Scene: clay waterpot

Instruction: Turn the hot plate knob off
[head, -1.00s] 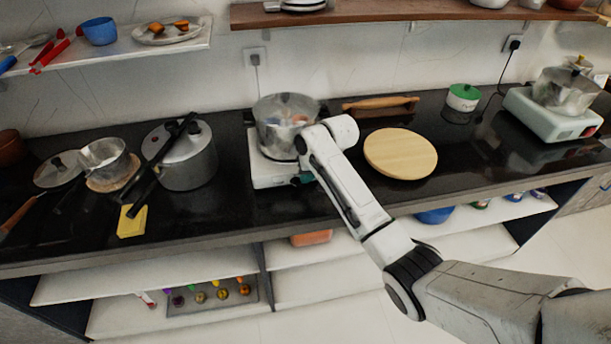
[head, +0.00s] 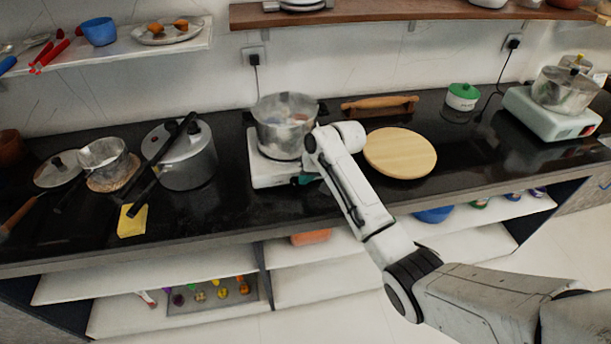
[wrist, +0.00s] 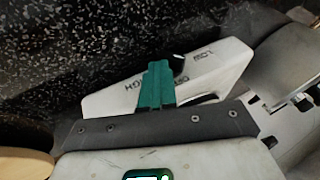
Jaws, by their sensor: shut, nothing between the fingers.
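The white hot plate (head: 264,172) stands on the dark counter with a steel pot (head: 285,127) on top. In the wrist view its front panel (wrist: 218,72) carries printed labels that look like LOW, OFF and HIGH. A black part that looks like the knob (wrist: 179,60) shows just beside the green fingers of my gripper (wrist: 158,70). The fingers are shut with nothing between them and lie over the panel. They hide part of it, and I cannot tell whether they touch the knob. In the head view my gripper (head: 304,179) is at the hot plate's front right corner.
A round wooden board (head: 400,153) lies right of my arm, with a rolling pin (head: 380,104) behind it. A pressure cooker (head: 188,158) stands to the left. Another hot plate (head: 548,119) with a pot stands far right.

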